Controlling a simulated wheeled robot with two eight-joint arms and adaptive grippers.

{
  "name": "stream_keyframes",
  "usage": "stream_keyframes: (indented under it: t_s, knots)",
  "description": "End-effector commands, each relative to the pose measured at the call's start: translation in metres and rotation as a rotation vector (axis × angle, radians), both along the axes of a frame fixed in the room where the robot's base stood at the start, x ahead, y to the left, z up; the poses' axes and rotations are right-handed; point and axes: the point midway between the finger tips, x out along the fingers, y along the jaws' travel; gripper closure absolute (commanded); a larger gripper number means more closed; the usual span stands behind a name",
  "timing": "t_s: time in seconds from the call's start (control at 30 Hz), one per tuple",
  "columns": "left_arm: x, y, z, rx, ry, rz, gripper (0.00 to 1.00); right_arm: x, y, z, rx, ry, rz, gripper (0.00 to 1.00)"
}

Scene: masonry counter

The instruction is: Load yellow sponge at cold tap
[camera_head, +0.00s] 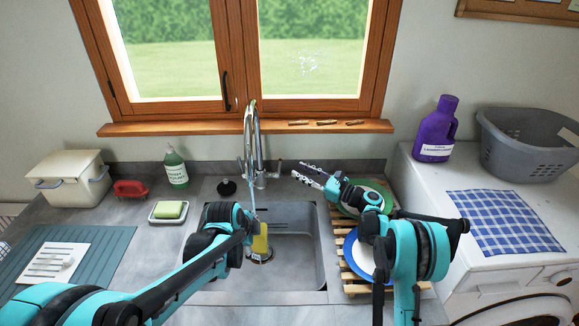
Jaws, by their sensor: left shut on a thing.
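The yellow sponge (261,241) is over the sink basin (300,262), just right of my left wrist. My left gripper (254,228) reaches in over the sink and is shut on the sponge; its fingers are mostly hidden by the wrist. The chrome tap (251,125) arches up behind the sink, and a thin stream seems to fall from its spout near the gripper. I cannot tell whether the water touches the sponge. My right gripper (301,171) is open and empty, above the counter right of the tap.
A green bar in a dish (168,219), a soap bottle (176,166) and a red brush-like item (131,189) stand left of the sink. A wooden rack (352,287) with plates is under my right arm. A purple bottle (437,130) and grey basket (525,153) stand right.

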Motion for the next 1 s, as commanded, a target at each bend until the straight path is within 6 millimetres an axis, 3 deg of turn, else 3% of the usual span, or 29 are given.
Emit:
stream_keyframes:
  t_s: [0.2, 0.5, 0.6, 0.67, 0.83, 1.0]
  knots:
    - [0.0, 0.0, 0.0, 0.0, 0.0, 0.0, 0.43, -0.013, -0.02, -0.003, 0.0, 0.0, 0.0, 0.68]
    - [0.0, 0.0, 0.0, 0.0, 0.0, 0.0, 0.43, -0.014, -0.021, -0.003, 0.0, 0.0, 0.001, 0.68]
    - [0.0, 0.0, 0.0, 0.0, 0.0, 0.0, 0.43, -0.013, -0.021, -0.003, -0.006, -0.008, 0.001, 0.95]
    - [0.0, 0.0, 0.0, 0.0, 0.0, 0.0, 0.43, -0.012, -0.022, -0.003, -0.023, -0.034, -0.001, 1.0]
    - [0.0, 0.0, 0.0, 0.0, 0.0, 0.0, 0.43, 0.0, -0.025, -0.002, -0.155, -0.236, -0.02, 1.0]
    - [0.0, 0.0, 0.0, 0.0, 0.0, 0.0, 0.43, 0.018, -0.03, -0.001, -0.377, -0.581, -0.046, 1.0]
